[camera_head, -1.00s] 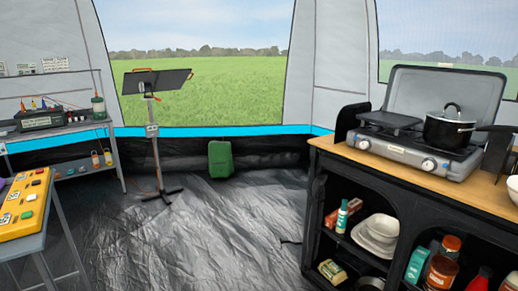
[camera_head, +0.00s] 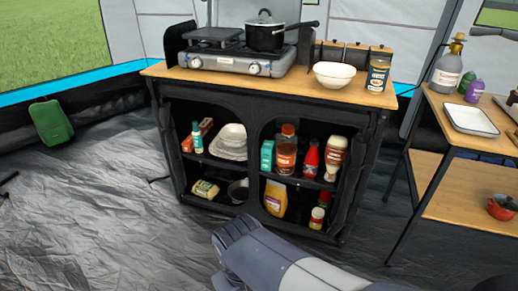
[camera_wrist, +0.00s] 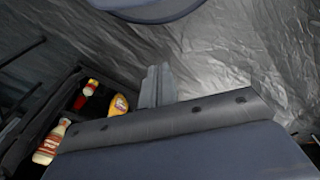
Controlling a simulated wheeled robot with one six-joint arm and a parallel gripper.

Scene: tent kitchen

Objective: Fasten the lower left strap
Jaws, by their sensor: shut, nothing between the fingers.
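The black fabric kitchen cabinet (camera_head: 252,170) with a wooden top stands in the middle of the head view, its two compartments open. A thin dark strip (camera_head: 158,180), possibly the strap, sticks out low by its left side; I cannot tell for certain. My gripper (camera_wrist: 157,78) shows in the wrist view, grey fingers closed together with nothing between them. It is above the dark floor, apart from the cabinet shelves, which show at lower left in that view. In the head view my arm reaches in from the bottom, in front of the cabinet; the fingers cannot be made out there.
A stove (camera_head: 235,62) with a pot, a white bowl (camera_head: 334,75) and canisters stand on the cabinet. Bottles and dishes fill its shelves. A wooden table (camera_head: 465,185) with a tray is at right. A green case (camera_head: 51,122) sits at left. The floor (camera_head: 85,215) left of the cabinet is clear.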

